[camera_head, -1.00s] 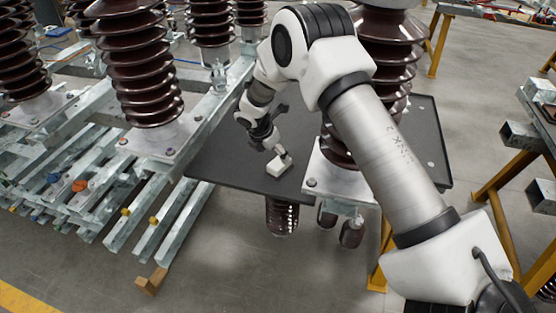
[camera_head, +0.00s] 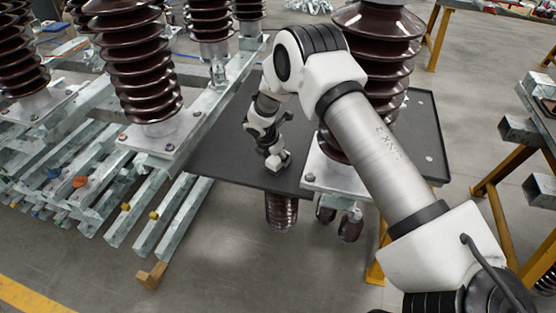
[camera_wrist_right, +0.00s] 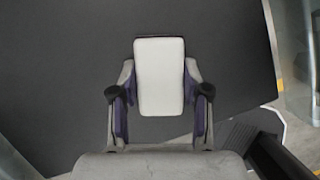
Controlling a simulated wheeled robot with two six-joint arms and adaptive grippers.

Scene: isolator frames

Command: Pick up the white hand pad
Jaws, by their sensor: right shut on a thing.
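The white hand pad (camera_wrist_right: 160,77) is a small white block with rounded corners. In the right wrist view it sits between the two fingers of my right gripper (camera_wrist_right: 160,100), with a finger against each long side. In the head view the right gripper (camera_head: 277,158) is over the dark table (camera_head: 226,160), with the pad (camera_head: 284,158) showing at its tip, partly hidden by the fingers. I cannot tell whether the pad touches the table or is just above it. My left gripper is not in view.
Brown ribbed insulators (camera_head: 137,70) on metal plates stand at the left, on galvanized beams (camera_head: 160,217). Another insulator (camera_head: 378,42) stands behind my right arm. A yellow-legged stand (camera_head: 500,232) is at the right. The table around the pad is clear.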

